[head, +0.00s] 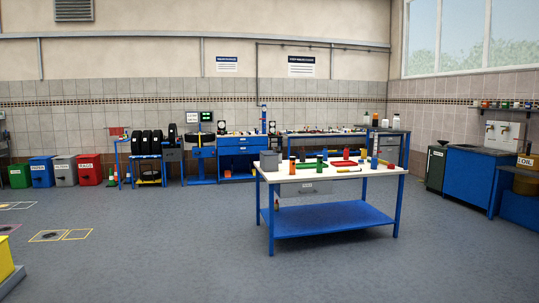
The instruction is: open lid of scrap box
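No label reading "scrap" is legible, so I cannot tell which container is the scrap box. A small grey box (269,161) stands on the left end of the white-topped workbench. A row at the far left holds a green bin (19,176), a blue bin (41,173), a grey bin (64,172) and a red bin (89,171). Their lids look closed. A dark green bin (436,168) stands at the right beside a blue cabinet. Neither of my grippers is in view.
The white-topped workbench (330,187) with blue legs stands in the middle, with bottles and tools on it. A blue cabinet (470,174) lines the right wall. A yellow object (6,258) is at the lower left. The grey floor in front is free.

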